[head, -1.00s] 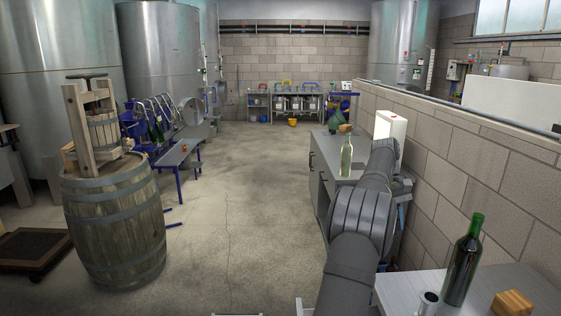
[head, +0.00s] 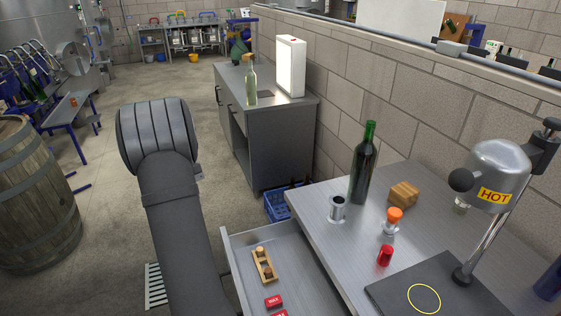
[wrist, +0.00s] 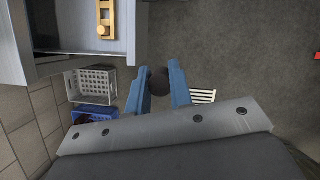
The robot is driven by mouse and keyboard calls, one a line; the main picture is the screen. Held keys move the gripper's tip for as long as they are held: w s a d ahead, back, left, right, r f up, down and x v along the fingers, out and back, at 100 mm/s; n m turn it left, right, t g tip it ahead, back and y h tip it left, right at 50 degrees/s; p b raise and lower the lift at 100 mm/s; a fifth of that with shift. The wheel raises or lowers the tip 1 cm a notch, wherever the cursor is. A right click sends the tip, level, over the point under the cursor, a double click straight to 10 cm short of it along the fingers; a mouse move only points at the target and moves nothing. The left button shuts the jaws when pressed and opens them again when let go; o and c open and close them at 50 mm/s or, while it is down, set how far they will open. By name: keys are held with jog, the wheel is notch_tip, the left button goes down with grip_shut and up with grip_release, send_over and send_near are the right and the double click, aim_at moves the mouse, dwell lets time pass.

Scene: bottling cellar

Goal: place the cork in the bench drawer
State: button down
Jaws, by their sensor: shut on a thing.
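The bench drawer (head: 300,277) is pulled open from the front of the near bench in the head view. A wooden holder (head: 262,266) with small corks in it lies inside, beside red wax blocks (head: 274,301). The drawer shows at the top left of the wrist view (wrist: 63,18), with the holder (wrist: 103,20) in it. My gripper (wrist: 158,80) is shut on a dark, round-ended piece, seemingly the cork (wrist: 158,81), between its blue fingers. It is outside the drawer, to its right in the wrist view, over the floor. The head view does not show my gripper.
A grey crate (wrist: 92,84) and blue crate (wrist: 95,112) stand below the drawer. Open floor lies right in the wrist view.

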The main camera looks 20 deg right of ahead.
jog(key=s+d+r+n+h, duration=0.1)
jog(key=s+d, duration=0.4)
jog(key=d, duration=0.9)
jog(key=s+d+r+n, duration=0.1)
jog(key=s+d, duration=0.4)
jog(key=d, duration=0.8)
jog(key=s+d+r+n+t+h, duration=0.1)
jog(key=s+d+n, duration=0.1)
jog(key=s+d, duration=0.8)
jog(key=s+d+r+n, duration=0.1)
jog(key=s+d+n, duration=0.1)
jog(key=s+d, duration=0.75)
send_over(352, 238)
jog(key=w+a, duration=0.1)
notch_tip(352, 238, down, 6)
jog(key=shift+a+f, duration=0.1)
jog(key=shift+f, duration=0.15)
jog(key=shift+w+f, duration=0.15)
jog(key=shift+f, duration=1.95)
